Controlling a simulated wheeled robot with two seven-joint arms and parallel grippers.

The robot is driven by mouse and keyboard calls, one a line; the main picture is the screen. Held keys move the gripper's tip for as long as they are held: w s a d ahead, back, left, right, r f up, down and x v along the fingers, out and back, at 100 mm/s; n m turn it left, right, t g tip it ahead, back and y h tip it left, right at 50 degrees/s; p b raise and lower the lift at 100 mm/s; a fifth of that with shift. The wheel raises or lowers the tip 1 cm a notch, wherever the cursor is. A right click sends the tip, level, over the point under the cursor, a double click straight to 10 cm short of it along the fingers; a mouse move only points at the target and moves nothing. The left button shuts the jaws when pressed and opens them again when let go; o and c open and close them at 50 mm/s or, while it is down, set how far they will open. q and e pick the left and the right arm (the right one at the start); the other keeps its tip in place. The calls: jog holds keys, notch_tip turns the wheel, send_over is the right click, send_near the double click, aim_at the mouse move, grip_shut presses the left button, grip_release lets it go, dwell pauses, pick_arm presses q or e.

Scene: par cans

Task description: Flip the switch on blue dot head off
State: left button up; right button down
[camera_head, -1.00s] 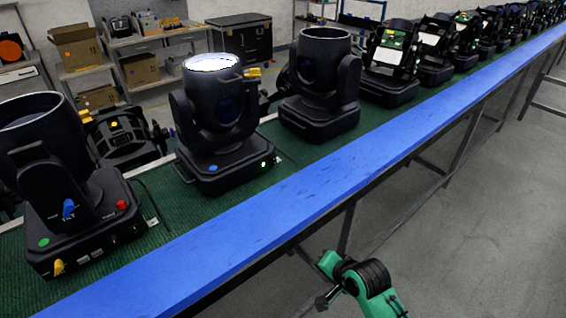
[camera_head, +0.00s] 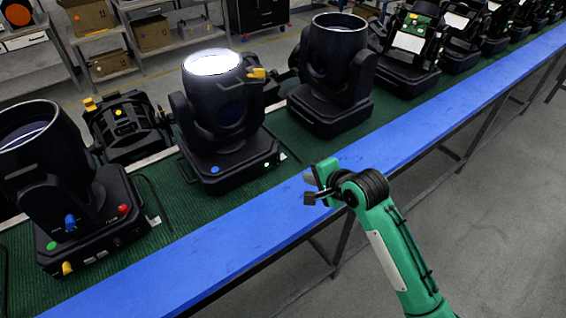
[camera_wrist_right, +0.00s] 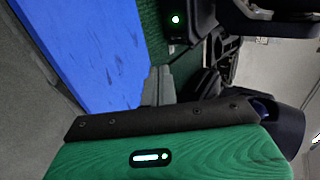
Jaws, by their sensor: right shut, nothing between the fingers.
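The blue dot head is a black moving-head light (camera_head: 222,110) with a blue dot (camera_head: 214,169) on its base and a brightly lit lens on top. A small green light (camera_head: 266,164) glows at the right end of its base, and a green light (camera_wrist_right: 176,19) also shows in the right wrist view. My right gripper (camera_head: 312,190) is over the blue bench edge, right of the base and apart from it. It is shut and empty. In the right wrist view its grey fingers (camera_wrist_right: 158,84) show beside the blue strip. My left gripper is not in view.
A head with a green dot (camera_head: 51,245) stands at the left, with blue, red and yellow knobs. An unlit head (camera_head: 330,75) stands to the right, and several more line the green-topped bench. The blue edge strip (camera_head: 210,250) is clear.

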jog(key=w, duration=0.1)
jog(key=p, duration=0.4)
send_near(277, 165)
jog(key=x, duration=0.4)
jog(key=shift+f, duration=0.6)
jog(key=shift+w+a+f, duration=0.25)
jog(key=shift+w+a, duration=0.2)
jog(key=shift+w, duration=0.3)
jog(key=shift+a+f, duration=0.15)
jog(key=shift+f, duration=0.1)
jog(key=shift+r, duration=0.2)
